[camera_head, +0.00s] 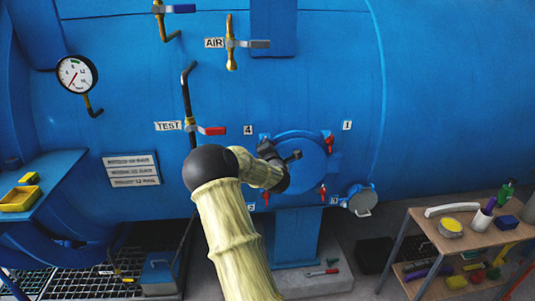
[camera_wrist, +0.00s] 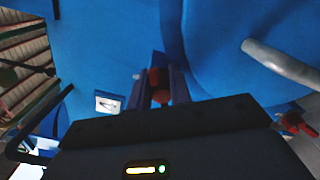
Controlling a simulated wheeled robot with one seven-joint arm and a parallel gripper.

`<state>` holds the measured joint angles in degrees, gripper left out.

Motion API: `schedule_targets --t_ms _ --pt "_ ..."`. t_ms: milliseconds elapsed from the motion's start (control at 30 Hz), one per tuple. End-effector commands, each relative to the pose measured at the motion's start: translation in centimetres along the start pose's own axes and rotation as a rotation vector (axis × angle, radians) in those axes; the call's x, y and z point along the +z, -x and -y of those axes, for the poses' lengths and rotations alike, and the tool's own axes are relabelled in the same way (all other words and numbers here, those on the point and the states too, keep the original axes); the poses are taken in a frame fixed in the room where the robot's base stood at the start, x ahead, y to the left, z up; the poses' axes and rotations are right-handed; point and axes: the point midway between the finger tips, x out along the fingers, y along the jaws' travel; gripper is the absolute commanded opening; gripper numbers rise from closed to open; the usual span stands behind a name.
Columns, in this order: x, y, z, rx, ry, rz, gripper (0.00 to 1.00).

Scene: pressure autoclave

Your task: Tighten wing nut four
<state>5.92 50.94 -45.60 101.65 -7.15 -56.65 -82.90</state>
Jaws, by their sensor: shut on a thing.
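The round blue hatch (camera_head: 308,160) sits on the large blue vessel, with number labels around it. Label 4 (camera_head: 248,130) is at its upper left. My gripper (camera_wrist: 160,88) is shut on a red wing nut (camera_wrist: 155,78), which shows between its two fingers in the wrist view. In the head view my dark gripper (camera_head: 268,152) is at the hatch's upper left, beside label 4, and hides the nut there. Other red wing nuts show at the upper right (camera_head: 329,144), lower right (camera_head: 322,194) and lower left (camera_head: 266,198) of the hatch.
A valve with a red handle (camera_head: 210,131) marked TEST is left of the hatch. A grey curved bar (camera_wrist: 282,66) is at the right in the wrist view. A wooden cart (camera_head: 482,236) with tools stands at the right. A small round port (camera_head: 360,200) is right of the hatch.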

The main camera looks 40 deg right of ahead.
Motion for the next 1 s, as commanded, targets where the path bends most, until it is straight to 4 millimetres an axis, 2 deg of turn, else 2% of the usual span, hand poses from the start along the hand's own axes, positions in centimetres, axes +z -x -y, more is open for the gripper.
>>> schedule_targets --t_ms 33,1000 --pt "-0.20 0.02 0.56 0.002 -0.047 0.002 0.00" --pt "-0.43 0.02 1.19 0.001 -0.968 0.002 0.00"
